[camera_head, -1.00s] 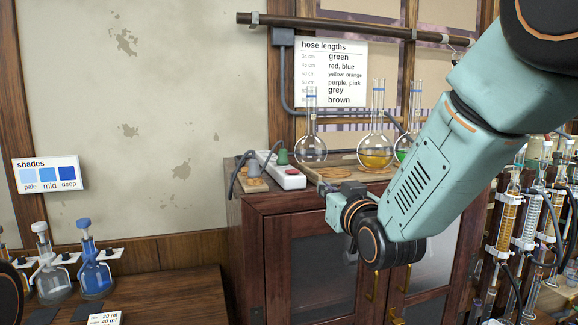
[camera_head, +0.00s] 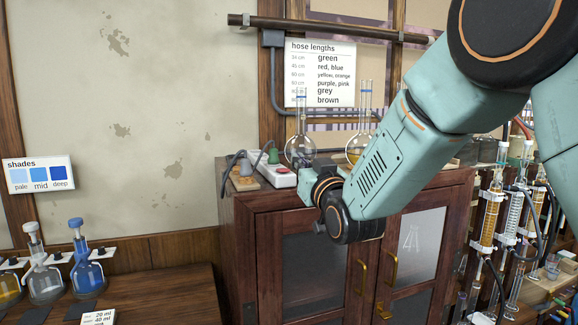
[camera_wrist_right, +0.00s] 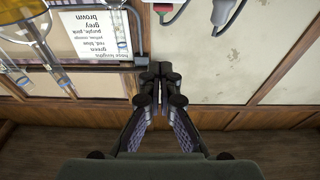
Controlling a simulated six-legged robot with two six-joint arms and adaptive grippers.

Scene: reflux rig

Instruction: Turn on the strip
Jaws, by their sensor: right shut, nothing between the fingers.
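The power strip (camera_head: 284,178) is a white block with a red switch (camera_head: 280,170), lying on top of the dark wooden cabinet at its left end. The switch position is too small to tell.
Round-bottomed flasks (camera_head: 300,150) stand on the cabinet top (camera_head: 400,182) behind my right arm. A hose-length chart (camera_head: 320,72) hangs on the wall. Blue and clear bottles stand on the lower left table (camera_head: 170,300). Racked glass columns (camera_head: 490,215) stand at the right.

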